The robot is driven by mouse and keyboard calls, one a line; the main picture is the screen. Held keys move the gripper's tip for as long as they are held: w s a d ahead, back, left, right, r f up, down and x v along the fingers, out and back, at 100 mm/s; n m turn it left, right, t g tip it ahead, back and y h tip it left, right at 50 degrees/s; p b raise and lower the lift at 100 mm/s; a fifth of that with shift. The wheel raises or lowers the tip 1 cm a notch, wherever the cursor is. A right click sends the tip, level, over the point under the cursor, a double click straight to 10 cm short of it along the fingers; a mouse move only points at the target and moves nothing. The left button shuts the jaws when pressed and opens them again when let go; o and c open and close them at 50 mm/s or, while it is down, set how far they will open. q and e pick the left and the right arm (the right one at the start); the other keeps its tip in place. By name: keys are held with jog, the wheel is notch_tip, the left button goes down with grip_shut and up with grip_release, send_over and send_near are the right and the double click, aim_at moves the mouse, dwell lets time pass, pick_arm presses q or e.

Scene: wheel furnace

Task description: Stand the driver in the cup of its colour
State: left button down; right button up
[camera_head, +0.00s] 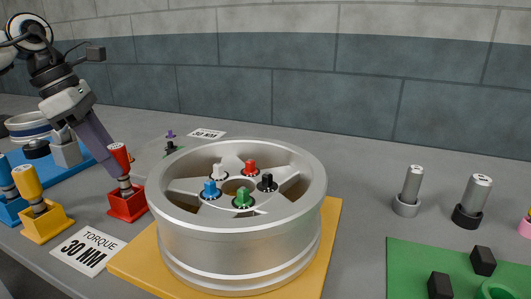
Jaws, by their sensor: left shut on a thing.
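A driver with a red handle (119,153) stands slightly tilted in the red cup (127,205), left of the wheel. Its metal shaft goes down into the cup; its tip is hidden. My left gripper (114,166) reaches down from the upper left, with its long dark finger against the red handle. It is shut on the red driver; the other finger is mostly hidden. A yellow driver (27,183) stands in a yellow cup (47,224), and a blue driver (7,177) stands in a blue cup (10,212) at the left edge. My right gripper is not in view.
A silver wheel (238,240) with several coloured nuts stands on a yellow board (328,228). A torque card (88,250) lies in front. Two grey-handled tools (412,184) (476,193) stand at right in grey and black cups. A green mat (410,262) holds black blocks.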

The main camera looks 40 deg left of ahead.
pick_arm(q)
jog(key=shift+f+b, duration=0.4)
jog(key=shift+f, duration=0.1)
jog(key=c, duration=1.3)
grip_release()
